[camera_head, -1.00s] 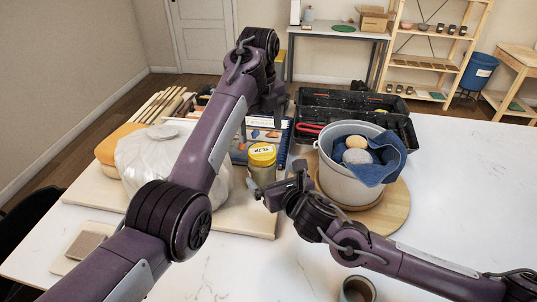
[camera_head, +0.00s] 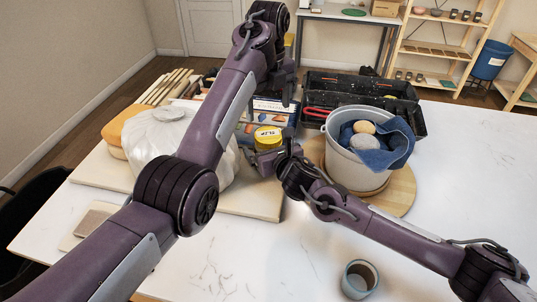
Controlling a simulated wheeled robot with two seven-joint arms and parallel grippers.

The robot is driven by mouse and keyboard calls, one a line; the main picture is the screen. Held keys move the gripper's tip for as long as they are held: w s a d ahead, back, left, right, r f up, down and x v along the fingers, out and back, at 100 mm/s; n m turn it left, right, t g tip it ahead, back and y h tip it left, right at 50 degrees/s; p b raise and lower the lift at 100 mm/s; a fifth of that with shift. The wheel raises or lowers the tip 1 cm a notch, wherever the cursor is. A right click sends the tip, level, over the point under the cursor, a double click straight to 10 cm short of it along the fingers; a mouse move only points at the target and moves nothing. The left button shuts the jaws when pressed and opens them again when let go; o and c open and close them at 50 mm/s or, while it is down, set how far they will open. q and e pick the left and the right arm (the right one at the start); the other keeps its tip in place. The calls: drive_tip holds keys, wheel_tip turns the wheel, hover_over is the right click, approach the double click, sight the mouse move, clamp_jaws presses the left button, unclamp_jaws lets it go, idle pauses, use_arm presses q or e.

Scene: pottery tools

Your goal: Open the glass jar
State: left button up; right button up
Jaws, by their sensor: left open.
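The glass jar with a yellow labelled lid (camera_head: 267,133) stands upright on the pale board (camera_head: 255,207), its lid on. Most of its glass body is hidden behind my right gripper (camera_head: 268,160). That gripper is at the near side of the jar, at body height; whether its fingers touch or close around the glass cannot be seen. My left gripper (camera_head: 286,88) points down, open and empty, above and beyond the jar.
A grey bucket (camera_head: 350,170) with a blue cloth and sponges stands right of the jar on a round wooden board (camera_head: 401,194). A plastic-wrapped lump (camera_head: 150,150) is at left. A black toolbox (camera_head: 318,120) is behind. A cup (camera_head: 359,279) stands in front; the front table is mostly clear.

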sight(268, 134)
drive_tip(key=c, duration=1.7)
use_arm(q)
drive_tip(key=shift+m, duration=0.4)
use_arm(e)
drive_tip(key=shift+c, duration=1.2)
use_arm(q)
drive_tip(key=m, duration=0.3)
drive_tip(key=shift+f, duration=0.1)
use_arm(e)
drive_tip(key=shift+c, duration=0.2)
use_arm(q)
drive_tip(key=shift+f+m, duration=0.25)
drive_tip(key=shift+m, duration=0.05)
wheel_tip(268, 134, down, 8)
drive_tip(key=shift+r, duration=0.25)
drive_tip(key=shift+c, duration=0.3)
